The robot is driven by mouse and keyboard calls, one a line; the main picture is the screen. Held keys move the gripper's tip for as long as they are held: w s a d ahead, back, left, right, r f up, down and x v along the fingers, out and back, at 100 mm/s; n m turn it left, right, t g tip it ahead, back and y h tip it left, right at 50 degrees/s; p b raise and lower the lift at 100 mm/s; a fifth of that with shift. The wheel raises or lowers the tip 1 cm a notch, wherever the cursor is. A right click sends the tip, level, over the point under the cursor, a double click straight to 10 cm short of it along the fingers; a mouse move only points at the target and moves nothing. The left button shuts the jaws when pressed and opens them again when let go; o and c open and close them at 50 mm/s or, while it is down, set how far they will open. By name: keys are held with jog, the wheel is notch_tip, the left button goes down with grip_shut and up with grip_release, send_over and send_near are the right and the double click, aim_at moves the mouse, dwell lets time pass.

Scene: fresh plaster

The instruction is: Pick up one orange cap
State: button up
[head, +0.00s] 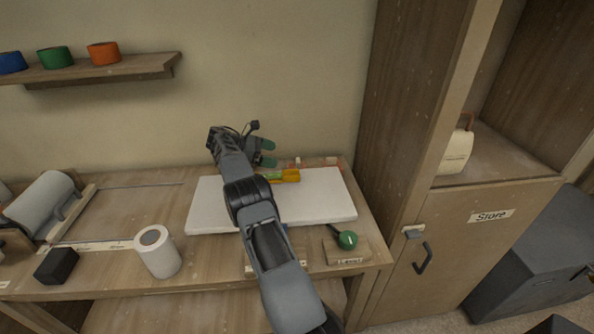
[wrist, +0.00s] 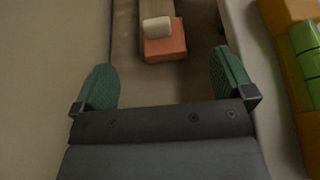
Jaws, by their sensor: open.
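My gripper (head: 267,153) is open, its green fingers held at the back of the bench near the wall. In the wrist view the gripper (wrist: 161,72) has nothing between its fingers. Beyond the fingertips, between their lines, lies a small orange piece (wrist: 165,50) with an off-white rounded piece (wrist: 157,27) on it or behind it. I cannot tell for sure that the orange piece is a cap. In the head view small orange and white things (head: 297,162) sit at the back edge of the bench, too small to make out.
A white board (head: 320,208) bears a yellow-orange object with a green part (head: 284,176), right of my gripper in the wrist view (wrist: 307,65). A cabinet (head: 470,240) bounds the right.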

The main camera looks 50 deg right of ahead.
aim_at(297, 167)
jog(key=x, duration=1.2)
jog(key=c, duration=1)
